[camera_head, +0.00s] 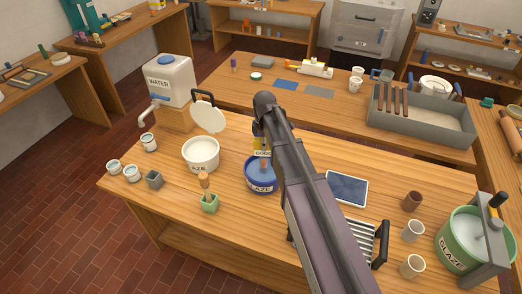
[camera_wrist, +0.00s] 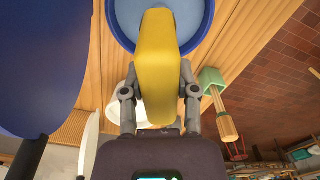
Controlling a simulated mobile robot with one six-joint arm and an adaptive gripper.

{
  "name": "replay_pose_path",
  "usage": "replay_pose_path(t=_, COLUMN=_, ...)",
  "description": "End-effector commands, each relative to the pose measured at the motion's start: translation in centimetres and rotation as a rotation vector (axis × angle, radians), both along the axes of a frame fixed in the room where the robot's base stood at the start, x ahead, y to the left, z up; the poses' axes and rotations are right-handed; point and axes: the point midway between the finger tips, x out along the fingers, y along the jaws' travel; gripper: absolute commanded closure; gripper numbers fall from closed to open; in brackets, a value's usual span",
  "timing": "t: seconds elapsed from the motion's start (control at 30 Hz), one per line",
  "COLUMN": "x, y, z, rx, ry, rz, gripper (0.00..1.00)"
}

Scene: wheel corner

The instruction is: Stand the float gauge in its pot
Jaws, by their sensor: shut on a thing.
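My gripper (camera_wrist: 158,88) is shut on a yellow block-like piece, which looks like the float gauge (camera_wrist: 157,60). A small grey square pot (camera_head: 154,181) stands empty-looking at the left. My arm hides part of the bucket.
A white glaze bucket (camera_head: 201,158) with a raised lid, several small jars and a water tank (camera_head: 170,80) stand left. A blue tablet (camera_head: 346,188), a black-handled rack (camera_head: 367,238), cups and a green glaze bucket (camera_head: 460,247) are right. A dark blue disc (camera_wrist: 40,60) looms near my gripper.

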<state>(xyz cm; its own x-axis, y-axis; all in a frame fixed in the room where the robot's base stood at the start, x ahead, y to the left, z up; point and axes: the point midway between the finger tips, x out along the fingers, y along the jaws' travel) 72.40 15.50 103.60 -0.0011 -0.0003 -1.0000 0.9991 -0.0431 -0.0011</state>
Motion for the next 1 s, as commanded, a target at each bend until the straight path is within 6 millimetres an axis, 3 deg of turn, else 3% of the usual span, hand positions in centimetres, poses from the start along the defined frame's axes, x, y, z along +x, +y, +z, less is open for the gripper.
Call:
replay_pose_path(t=0.47, x=-0.5, y=2.5, z=4.9, rx=0.000, ry=0.000, rz=0.039, gripper=1.00)
replay_pose_path(t=0.57, x=-0.8, y=4.3, z=5.6, rx=0.000, ry=0.000, rz=0.066, gripper=1.00)
replay_pose_path(t=0.77, x=-1.8, y=7.9, z=5.1, rx=0.000, ry=0.000, rz=0.122, gripper=1.00)
replay_pose_path(t=1.0, x=-3.6, y=13.4, z=5.0, rx=0.000, ry=0.000, rz=0.210, gripper=1.00)
